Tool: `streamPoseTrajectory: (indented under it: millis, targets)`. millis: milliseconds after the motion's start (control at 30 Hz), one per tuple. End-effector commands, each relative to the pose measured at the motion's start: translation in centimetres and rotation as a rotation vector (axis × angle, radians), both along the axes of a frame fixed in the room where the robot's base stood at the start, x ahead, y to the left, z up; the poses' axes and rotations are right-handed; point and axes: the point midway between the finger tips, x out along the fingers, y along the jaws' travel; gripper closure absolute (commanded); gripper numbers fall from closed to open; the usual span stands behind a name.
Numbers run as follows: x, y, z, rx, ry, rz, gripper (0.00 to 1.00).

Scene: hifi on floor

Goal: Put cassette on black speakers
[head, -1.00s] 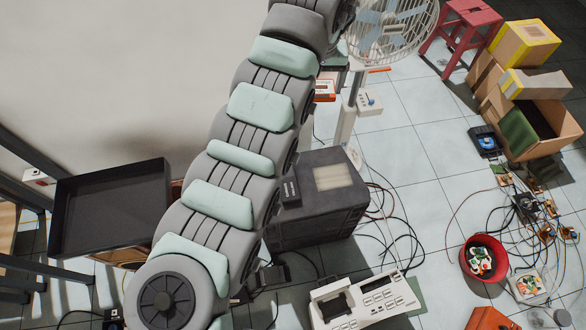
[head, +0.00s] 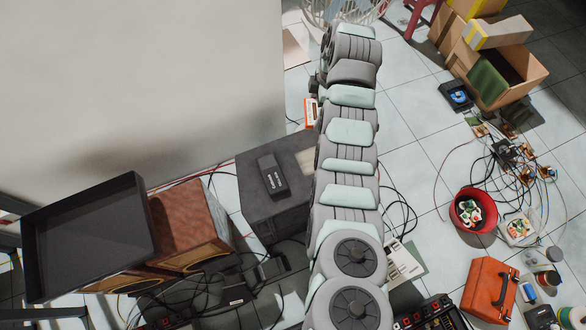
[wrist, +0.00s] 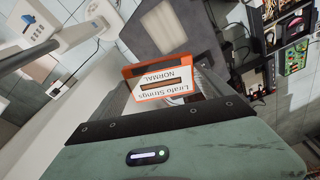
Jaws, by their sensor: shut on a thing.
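The orange cassette (wrist: 150,76) with a white label reading "Liralo Strings NORMAL" is held in my gripper (wrist: 168,96), upside down in the wrist view. My gripper is shut on it; the fingers are partly hidden behind the palm and cassette. In the head view the cassette (head: 310,112) shows as an orange edge at the left of my arm, which hides the gripper. The black speaker (head: 258,212) is a dark box on the floor, below and left of the cassette in that view. Its top also shows in the wrist view (wrist: 192,43), beyond the cassette.
A small black box with white lettering (head: 272,176) lies on the black speaker's top. Brown speakers (head: 185,215) with a black tray (head: 139,190) stand to the left. Cables lie on the floor. A red bowl (head: 461,212) and orange case (head: 490,289) are at right.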

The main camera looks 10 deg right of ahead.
Motion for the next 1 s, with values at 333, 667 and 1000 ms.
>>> streamPoseTrajectory:
  millis: [333,667,1000]
  targets:
    - [-3.3,-0.7,-3.9,-0.001,-0.002,0.333,0.5]
    - [-3.7,-0.7,-10.6,0.0,0.006,0.357,0.5]
    - [-3.6,-0.8,-18.9,-0.004,0.003,0.355,0.5]
